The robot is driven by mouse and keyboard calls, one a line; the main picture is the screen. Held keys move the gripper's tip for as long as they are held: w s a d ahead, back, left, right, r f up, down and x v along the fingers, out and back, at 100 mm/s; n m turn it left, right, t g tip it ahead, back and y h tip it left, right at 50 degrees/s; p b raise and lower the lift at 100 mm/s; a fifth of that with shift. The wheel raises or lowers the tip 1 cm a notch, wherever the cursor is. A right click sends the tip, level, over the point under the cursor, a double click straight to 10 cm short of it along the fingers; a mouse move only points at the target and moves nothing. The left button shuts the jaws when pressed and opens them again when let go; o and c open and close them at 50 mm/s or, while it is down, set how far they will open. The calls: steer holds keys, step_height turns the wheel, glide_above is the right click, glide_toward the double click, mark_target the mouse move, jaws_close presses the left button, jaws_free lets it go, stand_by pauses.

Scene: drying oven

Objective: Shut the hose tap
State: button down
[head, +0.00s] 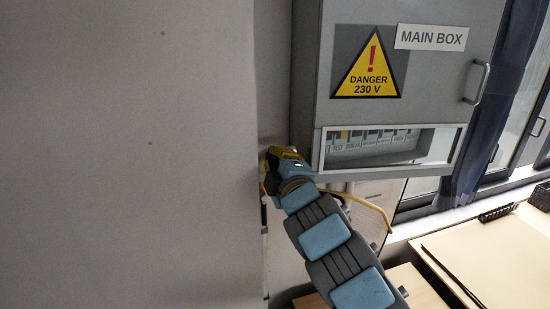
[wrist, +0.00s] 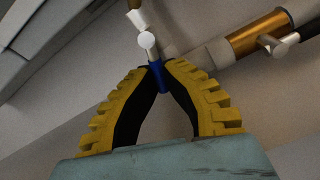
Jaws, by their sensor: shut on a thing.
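In the wrist view, a small blue handle (wrist: 163,84), which looks like the hose tap's lever, sits between my fingertips. A pale metal stem with a round end (wrist: 147,41) rises just beyond it, joined to pipework. My gripper (wrist: 159,66) has yellow ribbed fingers with black inner faces, and their tips are closed on the blue handle. In the head view, my gripper (head: 272,165) is beside the edge of a large grey panel, below the main box's lower left corner. The tap is hidden there.
A brass-coloured pipe section (wrist: 258,33) with a side stub runs right of the tap. The grey main box (head: 440,80) hangs close above my arm. A yellow hose or cable (head: 368,203) curves behind it. A large grey panel (head: 130,150) fills the left.

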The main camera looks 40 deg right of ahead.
steer(key=shift+s+d+r+m+b, duration=0.2)
steer(key=shift+d+r+m+b, duration=0.25)
steer(key=shift+m+b, duration=1.3)
steer(key=shift+s+d+r+m+b, duration=0.25)
steer(key=shift+d+m+b, duration=0.45)
steer(key=shift+m, duration=1.95)
steer(key=shift+s+d+r+m+b, duration=0.15)
steer(key=shift+d+r+m+b, duration=0.25)
steer(key=shift+m+b, duration=1.4)
steer(key=shift+r+m+p, duration=0.1)
steer(key=shift+m+p, duration=0.3)
steer(key=shift+m, duration=0.1)
steer(key=c, duration=1.1)
jaws_free()
steer(key=shift+c, duration=0.2)
steer(key=shift+r, duration=0.1)
steer(key=shift+a, duration=0.1)
